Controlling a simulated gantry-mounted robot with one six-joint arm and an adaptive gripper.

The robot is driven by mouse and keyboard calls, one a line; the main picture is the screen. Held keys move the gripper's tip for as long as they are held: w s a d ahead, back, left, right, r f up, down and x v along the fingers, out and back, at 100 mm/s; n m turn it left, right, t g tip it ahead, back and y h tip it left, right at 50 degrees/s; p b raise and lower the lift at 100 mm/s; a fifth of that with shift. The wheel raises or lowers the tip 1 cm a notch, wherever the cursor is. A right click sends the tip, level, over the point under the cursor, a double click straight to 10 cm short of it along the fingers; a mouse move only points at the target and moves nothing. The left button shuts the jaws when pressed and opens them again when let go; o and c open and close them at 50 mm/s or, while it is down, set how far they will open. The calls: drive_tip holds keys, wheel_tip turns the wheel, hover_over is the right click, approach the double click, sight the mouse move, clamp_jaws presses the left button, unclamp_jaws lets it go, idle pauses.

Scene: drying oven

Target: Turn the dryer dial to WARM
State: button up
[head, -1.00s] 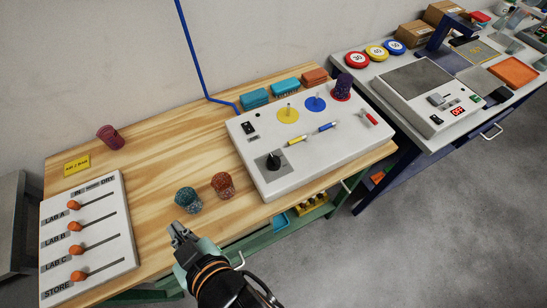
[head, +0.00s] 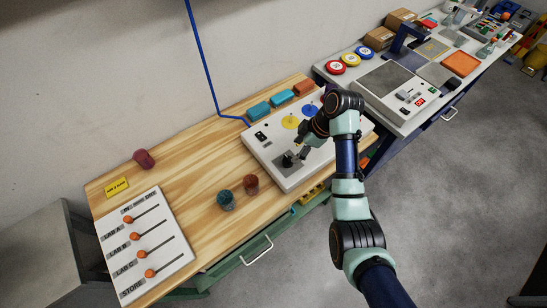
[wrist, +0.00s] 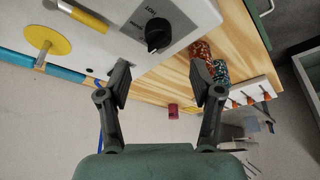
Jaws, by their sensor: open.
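The black dial (head: 288,160) is on the near left part of a white control panel (head: 290,182) on the wooden bench. In the wrist view the dial (wrist: 158,35) sits on a grey plate, with HOT lettering beside it; I cannot make out a WARM mark or the setting. My gripper (head: 299,154) is low over the panel right by the dial. In the wrist view my gripper (wrist: 160,70) has its two fingers wide apart with nothing between them, and the dial appears beyond the fingertips, apart from them.
A slider board (head: 145,250) lies at the left.

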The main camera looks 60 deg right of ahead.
sight(290, 158)
drive_tip(key=x, duration=0.2)
drive_tip(key=b+x, duration=0.1)
drive_tip(key=x, duration=0.5)
drive_tip(key=shift+s+d+b, duration=0.2)
drive_tip(key=shift+s+b, duration=0.1)
drive_tip(key=shift+b, duration=0.05)
drive_tip(key=c, duration=1.2)
drive_tip(key=shift+o, duration=0.2)
